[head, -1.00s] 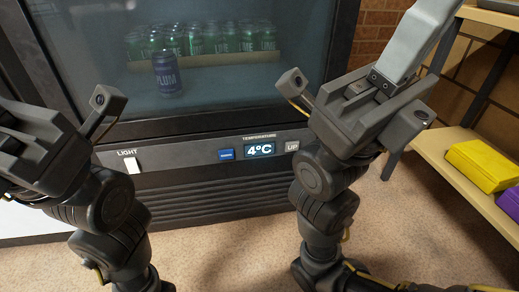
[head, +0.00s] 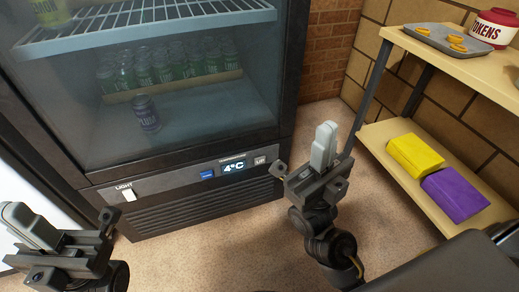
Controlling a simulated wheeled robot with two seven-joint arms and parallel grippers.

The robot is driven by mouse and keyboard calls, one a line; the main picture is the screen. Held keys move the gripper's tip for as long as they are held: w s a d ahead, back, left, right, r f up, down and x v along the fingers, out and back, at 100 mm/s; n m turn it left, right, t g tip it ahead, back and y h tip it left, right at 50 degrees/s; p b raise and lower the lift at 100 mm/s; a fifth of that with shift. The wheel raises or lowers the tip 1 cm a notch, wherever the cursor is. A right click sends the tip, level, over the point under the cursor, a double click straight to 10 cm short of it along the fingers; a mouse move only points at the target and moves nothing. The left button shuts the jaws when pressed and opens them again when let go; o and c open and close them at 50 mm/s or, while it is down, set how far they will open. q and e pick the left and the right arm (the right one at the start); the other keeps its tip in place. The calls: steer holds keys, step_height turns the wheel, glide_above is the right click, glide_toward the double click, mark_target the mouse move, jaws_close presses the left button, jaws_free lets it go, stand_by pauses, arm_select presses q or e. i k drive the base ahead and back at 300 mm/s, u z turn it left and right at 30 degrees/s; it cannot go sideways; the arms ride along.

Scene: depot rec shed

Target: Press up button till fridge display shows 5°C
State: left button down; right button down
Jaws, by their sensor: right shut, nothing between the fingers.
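The fridge (head: 200,110) stands at the left with its glass door shut. Its display (head: 233,167) reads 4°C. The UP button (head: 260,160) is a small grey key right of the display, and a blue button (head: 207,174) sits left of it. My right gripper (head: 326,132) is shut and empty, its fingers pointing up the picture, to the right of the UP button and apart from it in the picture. My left gripper (head: 16,212) is at the lower left edge; whether its fingers are together is unclear.
A white LIGHT switch (head: 128,194) is on the same panel. Floor between fridge and shelf is clear.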

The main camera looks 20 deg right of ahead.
mark_target(261, 160)
steer(key=z, duration=1.8)
steer(key=k, duration=0.7)
steer(key=u, duration=1.85)
steer(key=i, duration=0.5)
